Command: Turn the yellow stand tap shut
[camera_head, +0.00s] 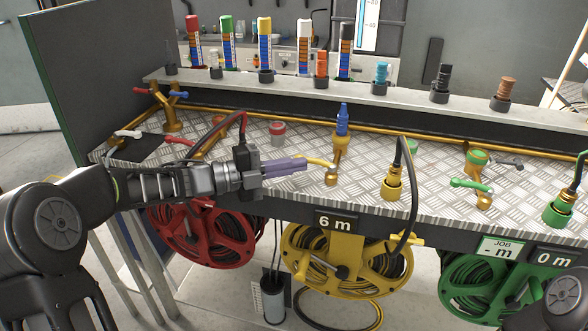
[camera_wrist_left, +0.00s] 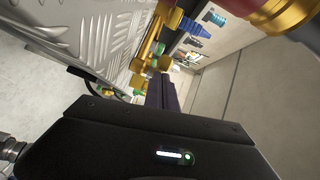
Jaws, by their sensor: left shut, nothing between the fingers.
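The yellow stand tap has a brass body (camera_head: 331,179) standing on the tread-plate bench top, behind the yellow reel. Its yellow lever (camera_head: 321,162) points left from the top of the body. My left gripper (camera_head: 304,165) comes in from the left, its purple fingers shut and empty. The fingertips are right by the lever; I cannot tell whether they touch. In the left wrist view the shut fingers (camera_wrist_left: 160,92) point at brass and green fittings, and the bench plate lies at the left. My right gripper is not in view.
A blue-topped brass fitting (camera_head: 342,122) stands behind the tap and a yellow hose coupling (camera_head: 391,184) to its right. The green tap lever (camera_head: 470,184) is further right. Red (camera_head: 215,240), yellow (camera_head: 345,262) and green reels hang below the bench edge. A black hose arches over the yellow coupling.

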